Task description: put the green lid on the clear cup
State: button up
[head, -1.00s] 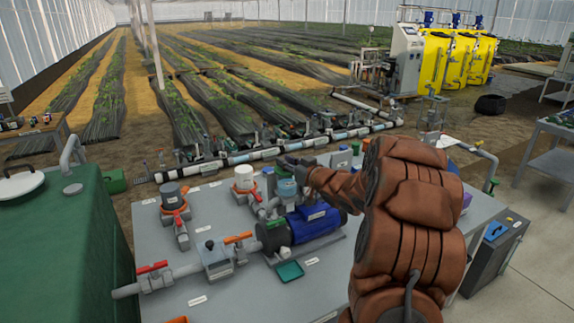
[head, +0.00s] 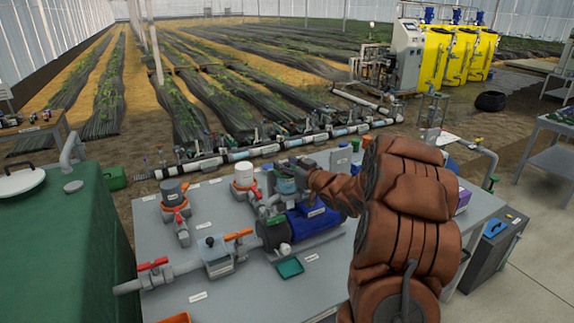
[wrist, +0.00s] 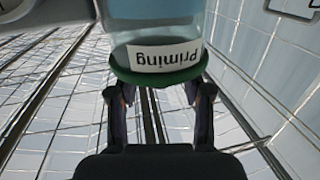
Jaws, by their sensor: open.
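The clear cup, bluish and with a white "Priming" label, stands among the fittings on the grey bench in the head view (head: 286,186). In the wrist view, which is upside down, the cup (wrist: 152,28) fills the top middle. The green lid (wrist: 160,77) shows as a green band across the cup's mouth end and appears seated on it. My gripper (wrist: 157,92) is open, its two fingers apart at the lid's outer side; I cannot tell whether they touch it. In the head view my gripper (head: 292,166) is at the cup's top, partly hidden by my arm.
A blue pump (head: 312,222) stands just in front of the cup. White and grey capped fittings (head: 244,176) and red- and orange-handled valves stand to the left. A small green tray (head: 290,267) lies on the bench in front. The front of the bench is mostly clear.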

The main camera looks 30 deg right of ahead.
jog(key=shift+r, duration=0.1)
jog(key=shift+s, duration=0.2)
jog(key=s+d+b, duration=0.1)
jog(key=s+b, duration=0.2)
jog(key=s, duration=0.8)
jog(key=shift+s+d+r, duration=0.15)
jog(key=shift+s+r, duration=0.15)
jog(key=shift+r, duration=0.05)
jog(key=s+a+f+g, duration=0.3)
jog(key=s+a+g, duration=0.3)
jog(key=s+a, duration=0.4)
jog(key=s+a+f+g+h, duration=0.1)
jog(key=s+a+g, duration=0.5)
jog(key=s, duration=0.8)
jog(key=s+a+f+m+g, duration=0.1)
jog(key=s+a+f+g, duration=0.3)
jog(key=s+a+g, duration=0.3)
jog(key=s+a, duration=0.5)
jog(key=a, duration=0.1)
jog(key=shift+a+f+h, duration=0.3)
jog(key=shift+a+h, duration=0.05)
jog(key=shift+h, duration=0.05)
